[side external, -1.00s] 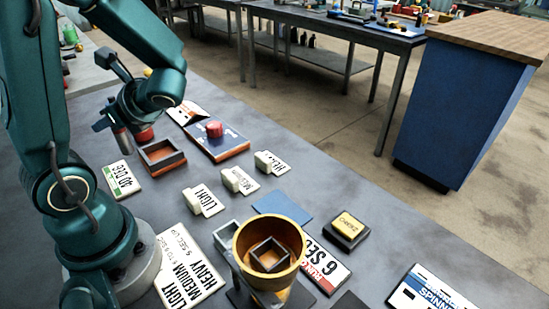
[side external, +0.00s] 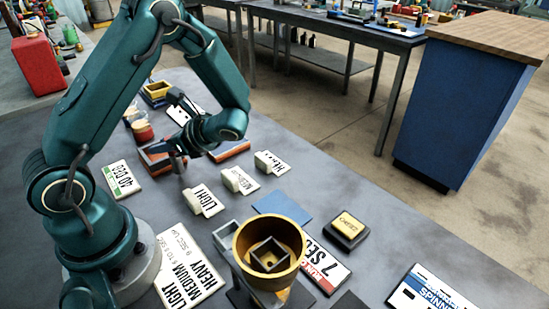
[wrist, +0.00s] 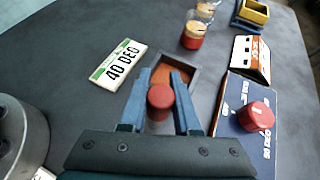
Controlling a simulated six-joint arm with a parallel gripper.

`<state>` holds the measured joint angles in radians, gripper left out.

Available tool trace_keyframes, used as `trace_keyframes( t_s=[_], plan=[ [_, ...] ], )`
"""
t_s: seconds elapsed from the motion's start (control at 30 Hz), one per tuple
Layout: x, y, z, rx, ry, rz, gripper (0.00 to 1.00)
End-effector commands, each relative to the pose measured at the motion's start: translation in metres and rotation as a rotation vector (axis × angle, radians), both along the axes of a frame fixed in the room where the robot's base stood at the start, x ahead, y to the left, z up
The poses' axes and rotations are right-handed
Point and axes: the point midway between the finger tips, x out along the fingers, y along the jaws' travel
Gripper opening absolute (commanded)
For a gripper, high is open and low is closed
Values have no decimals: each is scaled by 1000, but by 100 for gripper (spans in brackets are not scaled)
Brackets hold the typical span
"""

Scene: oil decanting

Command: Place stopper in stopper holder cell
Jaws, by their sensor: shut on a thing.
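My gripper (wrist: 160,80) is shut on a red round stopper (wrist: 160,98), which sits between the two blue fingers in the wrist view. A square open cell with dark walls and a brown floor (wrist: 186,72) lies just beyond the fingertips. The stopper overlaps the near part of this cell in the picture; I cannot tell its height above it. In the side external view my gripper (side external: 179,160) points down at the right side of the cell (side external: 150,163). The stopper is hidden there by the gripper and arm.
A 40 DEG card (wrist: 118,64) lies left of the cell. A blue board (wrist: 238,141) with a red knob (wrist: 257,116) is on the right. Jars with red and amber contents (wrist: 193,37) stand behind. LIGHT (side external: 205,199) and other label blocks stand in front, near a yellow bowl (side external: 245,268).

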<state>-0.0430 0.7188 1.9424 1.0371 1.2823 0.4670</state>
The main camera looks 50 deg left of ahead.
Motion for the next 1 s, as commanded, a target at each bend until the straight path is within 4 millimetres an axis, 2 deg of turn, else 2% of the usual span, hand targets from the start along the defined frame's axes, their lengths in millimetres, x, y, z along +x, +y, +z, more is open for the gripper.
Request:
trace_keyframes(
  t_s=[0.1,0.47,0.5,0.57,0.6,1.0],
  plan=[
    [0,0,-9,1,2,-1,0],
    [0,0,-11,1,-1,0,0],
    [0,0,-12,1,-1,0,34],
    [0,0,-12,1,-1,0,57],
    [0,0,-12,1,-1,0,60],
    [2,-3,-8,1,-3,-2,60]
  ],
)
